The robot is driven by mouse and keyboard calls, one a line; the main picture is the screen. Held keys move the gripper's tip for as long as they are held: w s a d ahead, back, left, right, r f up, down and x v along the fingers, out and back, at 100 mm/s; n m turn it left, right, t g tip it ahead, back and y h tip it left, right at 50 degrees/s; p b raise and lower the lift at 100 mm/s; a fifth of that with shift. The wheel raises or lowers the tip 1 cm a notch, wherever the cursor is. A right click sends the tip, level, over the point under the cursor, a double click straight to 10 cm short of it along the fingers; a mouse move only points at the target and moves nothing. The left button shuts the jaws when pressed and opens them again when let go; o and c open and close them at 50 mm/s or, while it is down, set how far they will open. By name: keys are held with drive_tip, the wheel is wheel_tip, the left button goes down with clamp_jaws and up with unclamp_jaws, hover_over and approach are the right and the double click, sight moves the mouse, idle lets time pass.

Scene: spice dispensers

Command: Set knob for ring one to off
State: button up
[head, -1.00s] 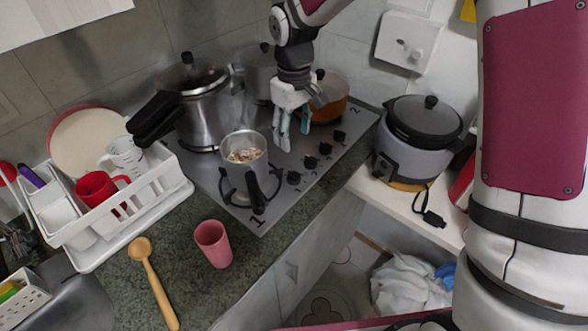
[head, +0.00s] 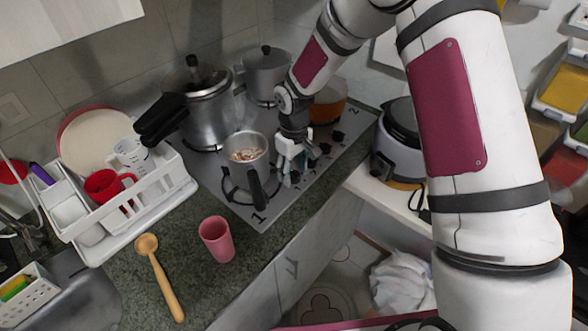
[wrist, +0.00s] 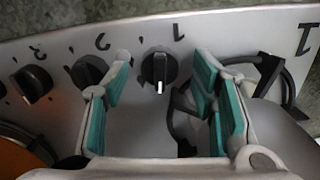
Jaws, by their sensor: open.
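The knob for ring one (wrist: 158,70) is black and round with a pale pointer line, under the printed 1 in the wrist view. Its line points toward the bottom of that picture. My gripper (wrist: 162,76) is open, with one teal-padded finger on each side of this knob and visible gaps between. In the head view my gripper (head: 288,178) is low over the front of the grey hob (head: 232,196) and hides this knob. The knob for ring two (wrist: 88,71) is close beside the left finger, and the knob for ring three (wrist: 34,82) is farther left.
A small metal pot (head: 246,164) with food stands on the front ring, close left of my gripper. A pressure cooker (head: 208,112) and an orange pot (head: 328,108) are behind.

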sight(294, 172)
drive_tip(key=shift+f, duration=0.1)
drive_tip(key=c, duration=1.2)
drive_tip(key=shift+o, duration=0.2)
drive_tip(key=shift+n+b, duration=0.35)
drive_tip(key=shift+n, duration=0.45)
drive_tip(key=o, duration=1.2)
drive_tip(key=shift+c, duration=0.2)
wheel_tip(294, 172, up, 12)
